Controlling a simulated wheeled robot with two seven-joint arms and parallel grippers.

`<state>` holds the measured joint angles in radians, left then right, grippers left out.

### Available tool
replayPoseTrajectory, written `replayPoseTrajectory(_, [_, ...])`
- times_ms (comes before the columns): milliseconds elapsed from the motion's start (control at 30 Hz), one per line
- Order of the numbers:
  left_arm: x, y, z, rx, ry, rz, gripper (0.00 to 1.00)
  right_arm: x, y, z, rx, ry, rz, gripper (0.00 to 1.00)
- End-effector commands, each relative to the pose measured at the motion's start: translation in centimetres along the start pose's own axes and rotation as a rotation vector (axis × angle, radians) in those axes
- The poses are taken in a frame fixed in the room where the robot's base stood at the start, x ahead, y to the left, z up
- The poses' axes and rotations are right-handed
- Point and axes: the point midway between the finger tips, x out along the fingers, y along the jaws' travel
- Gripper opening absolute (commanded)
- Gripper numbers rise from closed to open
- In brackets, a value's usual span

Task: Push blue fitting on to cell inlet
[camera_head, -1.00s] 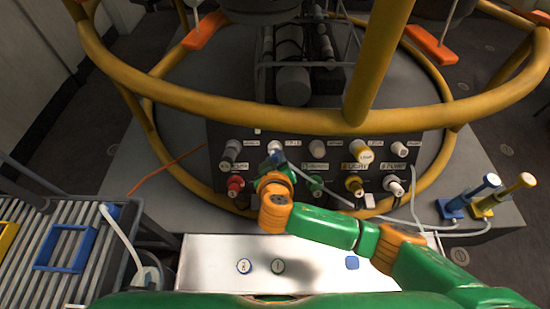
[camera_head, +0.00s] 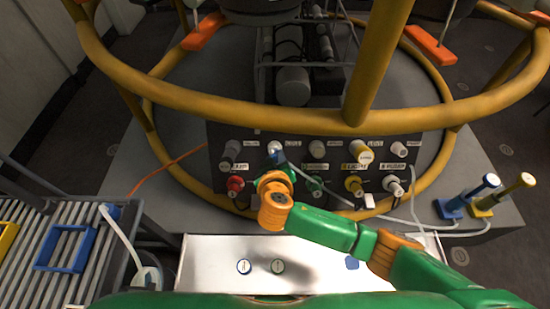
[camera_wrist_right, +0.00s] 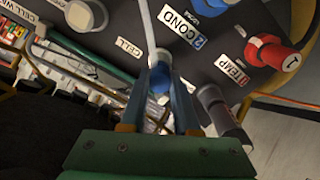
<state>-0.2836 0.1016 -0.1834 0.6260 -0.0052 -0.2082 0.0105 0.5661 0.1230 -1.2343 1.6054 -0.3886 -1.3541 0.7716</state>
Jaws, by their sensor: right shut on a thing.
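My right gripper (camera_wrist_right: 164,88) is shut on the blue fitting (camera_wrist_right: 161,78), which has a pale hose running from it. In the head view the blue fitting (camera_head: 278,158) is at the panel's upper row, against a pale port (camera_head: 274,147), with my right gripper (camera_head: 276,170) just below it. The wrist view shows a label reading CELL (camera_wrist_right: 128,47) beside the fitting. A whitish part (camera_wrist_right: 158,112) shows past the fitting between the fingers. I cannot tell how far the fitting is on the inlet, as the fingers hide the joint. My left gripper is not in view.
A yellow ring frame (camera_head: 240,110) crosses above. A white tray (camera_head: 215,265) with round tokens lies in front. Blue and yellow handles (camera_head: 470,195) stand at right.

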Motion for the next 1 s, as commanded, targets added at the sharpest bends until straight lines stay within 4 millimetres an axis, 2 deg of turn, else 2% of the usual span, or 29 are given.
replayPoseTrajectory(367, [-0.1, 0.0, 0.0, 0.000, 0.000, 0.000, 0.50, 0.1, 0.0, 0.0, 0.000, 0.001, -0.001, 0.00])
replayPoseTrajectory(400, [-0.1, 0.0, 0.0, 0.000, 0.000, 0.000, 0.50, 0.1, 0.0, 0.0, 0.000, 0.001, -0.001, 0.35])
replayPoseTrajectory(500, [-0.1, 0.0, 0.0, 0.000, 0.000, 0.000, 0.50, 0.1, 0.0, 0.0, 0.000, 0.001, -0.001, 0.62])
replayPoseTrajectory(533, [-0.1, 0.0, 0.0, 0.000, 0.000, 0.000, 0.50, 0.1, 0.0, 0.0, 0.000, 0.001, -0.001, 0.65])
replayPoseTrajectory(867, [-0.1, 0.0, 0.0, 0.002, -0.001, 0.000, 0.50, 0.1, 0.0, 0.0, 0.000, 0.000, 0.000, 0.65])
replayPoseTrajectory(1000, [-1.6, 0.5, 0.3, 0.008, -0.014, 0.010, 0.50, -3.3, 0.1, -0.3, 0.002, -0.001, -0.005, 0.65])
